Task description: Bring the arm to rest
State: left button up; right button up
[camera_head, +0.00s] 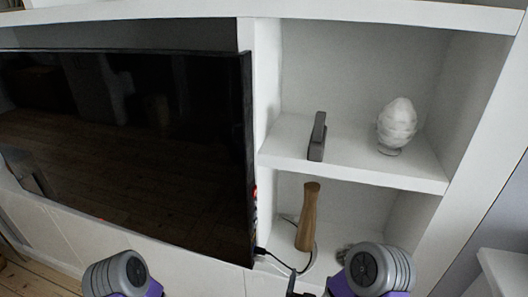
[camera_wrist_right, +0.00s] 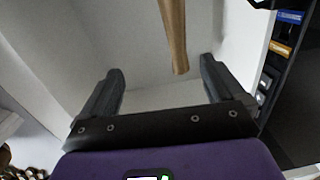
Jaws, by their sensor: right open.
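My right gripper (camera_wrist_right: 161,66) is open and empty in the right wrist view, its two dark fingers spread apart. A wooden piece (camera_wrist_right: 173,35) shows beyond the gap between the fingertips, with nothing gripped. In the head view the same tall wooden piece (camera_head: 308,217) stands tilted in the lower shelf compartment. My right arm shows at the bottom right of the head view, with a small dark part of the gripper at the bottom edge. My left arm's grey and purple joint shows at the bottom left; its gripper is out of frame.
A white shelf unit (camera_head: 351,177) holds a small dark block (camera_head: 317,137) and a white egg-shaped ornament (camera_head: 396,126) on its upper board. A large black television (camera_head: 130,140) stands to the left. A black cable (camera_head: 283,263) runs in the lower compartment.

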notch_tip(320, 180, down, 10)
jog(key=w+g+y+b, duration=0.2)
jog(key=g+y, duration=0.1)
jog(key=s+a+f+g+y+b, duration=0.2)
jog(key=s+f+g, duration=0.25)
jog(key=f, duration=0.35)
jog(key=s+a+f+g+y+b, duration=0.1)
jog(key=s+f+g+y, duration=0.1)
jog(key=s+f+g, duration=0.45)
pick_arm(q)
notch_tip(320, 180, down, 7)
jog(key=w+b, duration=0.1)
jog(key=b, duration=0.1)
jog(key=shift+f, duration=0.2)
pick_arm(e)
jog(key=s+f+g+y, duration=0.1)
jog(key=s+f+g, duration=0.1)
jog(key=s+f, duration=0.4)
jog(key=shift+s+a+f+n+y, duration=0.2)
jog(key=shift+s+a+n+y, duration=0.15)
jog(key=shift+s, duration=0.4)
